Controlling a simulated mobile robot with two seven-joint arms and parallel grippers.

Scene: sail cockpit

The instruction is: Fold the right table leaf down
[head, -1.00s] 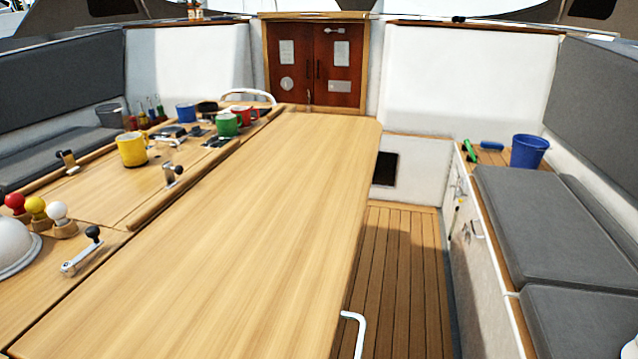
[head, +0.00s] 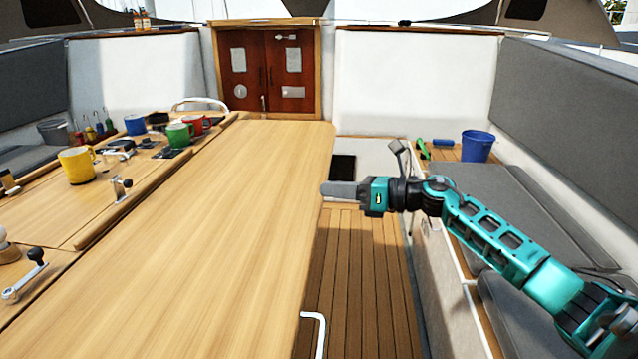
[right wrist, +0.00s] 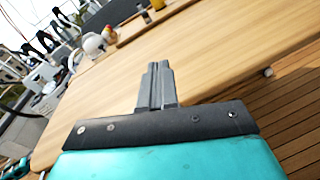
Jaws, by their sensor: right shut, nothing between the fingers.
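The right table leaf (head: 215,225) is a long light-wood panel. It is raised level with the middle of the table. My right gripper (head: 326,188) is at the right edge of the leaf, near its far end, in the head view. Its fingers are shut and empty. In the right wrist view the shut fingers (right wrist: 160,68) point across the leaf (right wrist: 225,50); I cannot tell whether they touch it. A white bent handle or bracket (head: 318,330) shows at the leaf's near right edge. My left gripper is not in view.
The table's middle holds a yellow mug (head: 77,165), a green mug (head: 179,136), a blue mug (head: 135,124) and a winch handle (head: 24,275). A cushioned bench (head: 480,195) with a blue bucket (head: 478,146) runs along the right. Slatted floor (head: 350,290) lies clear between.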

